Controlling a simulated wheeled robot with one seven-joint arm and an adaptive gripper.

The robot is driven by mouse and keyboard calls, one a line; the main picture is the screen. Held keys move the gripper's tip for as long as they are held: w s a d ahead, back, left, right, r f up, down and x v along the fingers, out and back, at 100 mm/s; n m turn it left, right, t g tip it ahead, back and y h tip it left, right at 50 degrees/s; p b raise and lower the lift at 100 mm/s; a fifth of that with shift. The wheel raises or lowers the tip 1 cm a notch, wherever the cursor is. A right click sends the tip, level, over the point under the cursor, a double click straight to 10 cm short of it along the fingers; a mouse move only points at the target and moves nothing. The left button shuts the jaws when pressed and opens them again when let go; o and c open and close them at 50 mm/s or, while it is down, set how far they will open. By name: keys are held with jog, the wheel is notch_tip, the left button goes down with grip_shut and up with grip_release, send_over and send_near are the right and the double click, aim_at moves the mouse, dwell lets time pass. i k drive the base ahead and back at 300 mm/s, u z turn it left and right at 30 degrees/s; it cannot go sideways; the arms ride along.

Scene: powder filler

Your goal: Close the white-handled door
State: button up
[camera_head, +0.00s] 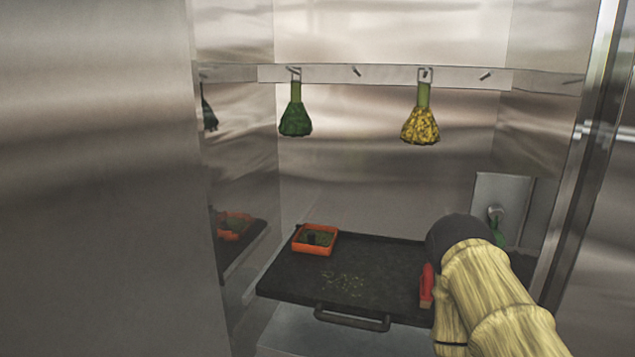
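No door with a clearly white handle can be made out. At the right edge stands a tall metal frame or door edge (580,190) with a pale horizontal bar (603,132) across it; I cannot tell whether this bar is the handle. A broad brushed-metal panel (95,180) fills the left side; it may be a door or a wall, and no handle shows on it. The compartment between them is open to view. My arm, yellowish with a dark rounded joint, reaches in from the lower right. My gripper's fingers are not visible.
A black tray (385,262) with a front handle (350,318) sits low in the compartment. It holds an orange box (316,249) and scattered bits. A red piece (426,286) is beside my arm.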

aim_at(109, 242)
jog(key=z, duration=2.8)
jog(key=k, duration=2.5)
jog(key=u, duration=1.75)
